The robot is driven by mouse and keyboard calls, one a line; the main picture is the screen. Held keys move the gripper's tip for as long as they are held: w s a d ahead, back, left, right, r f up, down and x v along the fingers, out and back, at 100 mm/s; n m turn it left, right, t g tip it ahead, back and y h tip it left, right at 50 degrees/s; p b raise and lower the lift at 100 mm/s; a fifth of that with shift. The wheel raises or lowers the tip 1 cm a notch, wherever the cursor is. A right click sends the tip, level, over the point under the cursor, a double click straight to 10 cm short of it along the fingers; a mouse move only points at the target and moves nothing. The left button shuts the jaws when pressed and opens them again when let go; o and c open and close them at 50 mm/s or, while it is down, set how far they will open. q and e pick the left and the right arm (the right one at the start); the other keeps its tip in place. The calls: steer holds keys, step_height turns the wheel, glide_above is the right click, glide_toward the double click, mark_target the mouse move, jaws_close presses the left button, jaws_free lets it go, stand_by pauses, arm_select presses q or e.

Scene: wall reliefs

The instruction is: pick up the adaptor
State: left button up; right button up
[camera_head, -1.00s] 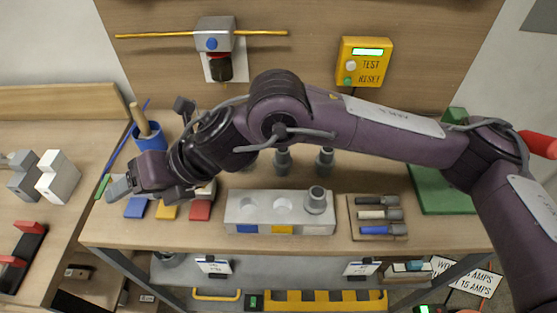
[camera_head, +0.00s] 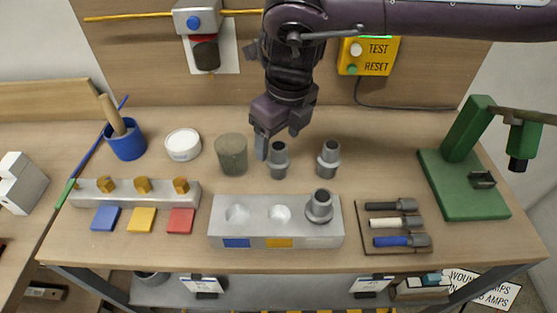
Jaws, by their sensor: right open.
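Three grey stepped, hollow pieces look like adaptors. One adaptor (camera_head: 278,163) stands upright on the bench just below my right gripper. A second adaptor (camera_head: 328,161) stands upright to its right. A third adaptor (camera_head: 319,208) sits in the right-hand seat of a grey block (camera_head: 226,217); the block's other two round hollows are empty. My right gripper (camera_head: 279,140) points down, open and empty, with its fingertips close to the top of the first adaptor. I cannot tell whether they touch it. My left gripper does not show.
A white round tub (camera_head: 183,144) and a blue cup (camera_head: 126,140) are farther left. A tool tray (camera_head: 397,248) and a green press (camera_head: 464,185) are on the right. The back panel rises behind.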

mark_target(279, 146)
step_height(279, 146, down, 5)
steer(key=shift+w+a+r, duration=0.1)
steer(key=shift+w+a, duration=0.05)
steer(key=c, duration=1.1)
steer(key=shift+o, duration=0.2)
steer(key=shift+r, duration=0.15)
